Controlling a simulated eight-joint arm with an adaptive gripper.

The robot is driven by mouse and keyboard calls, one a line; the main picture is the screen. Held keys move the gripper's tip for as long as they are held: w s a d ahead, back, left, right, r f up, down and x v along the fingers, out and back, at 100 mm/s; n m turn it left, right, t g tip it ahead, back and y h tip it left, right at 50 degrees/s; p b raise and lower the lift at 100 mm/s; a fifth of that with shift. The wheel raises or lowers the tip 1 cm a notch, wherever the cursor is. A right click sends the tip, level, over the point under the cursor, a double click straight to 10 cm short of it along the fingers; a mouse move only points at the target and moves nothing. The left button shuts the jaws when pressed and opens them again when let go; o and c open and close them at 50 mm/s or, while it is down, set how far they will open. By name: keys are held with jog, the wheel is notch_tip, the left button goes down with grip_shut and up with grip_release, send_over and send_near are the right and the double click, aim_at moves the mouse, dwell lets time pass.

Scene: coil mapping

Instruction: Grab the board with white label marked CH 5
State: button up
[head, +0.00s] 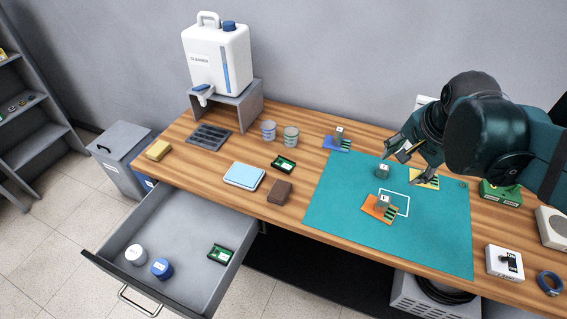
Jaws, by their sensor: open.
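A small green board with a pale label (284,164) lies on the wooden table, left of the teal mat. A similar green board (220,254) lies in the open drawer. Blue (333,145), orange (373,208) and yellow (428,181) plates with dark-green striped parts lie on or near the mat. Grey blocks with white-marked faces stand on the blue and orange plates. The lettering is too small to read, so I cannot tell which one says CH 5. My gripper (402,168) is open above the mat's back part, near the yellow plate and a separate grey block (382,171).
The teal mat (335,210) has a white outline square. Left of it are a brown block (279,191), blue pad (243,175), two jars, dark tray (208,137) and cleaner jug (216,58). The open drawer (185,240) juts out in front, holding two round containers.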

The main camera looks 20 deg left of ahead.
jog(key=w+a+f+m+g+p, duration=0.15)
jog(key=w+a+m, duration=0.35)
jog(key=a, duration=0.5)
jog(key=m+g+h+p, duration=0.1)
jog(key=m+g+p, duration=0.2)
jog(key=m+p, duration=0.4)
send_near(284, 162)
jog(key=shift+s+d+f+m+b, duration=0.15)
jog(key=shift+d+m+b, duration=0.15)
jog(key=shift+b, duration=0.25)
jog(key=shift+s+a+f, duration=0.1)
jog(key=shift+a+f, duration=0.1)
jog(key=shift+a, duration=0.1)
jog(key=shift+f, duration=1.3)
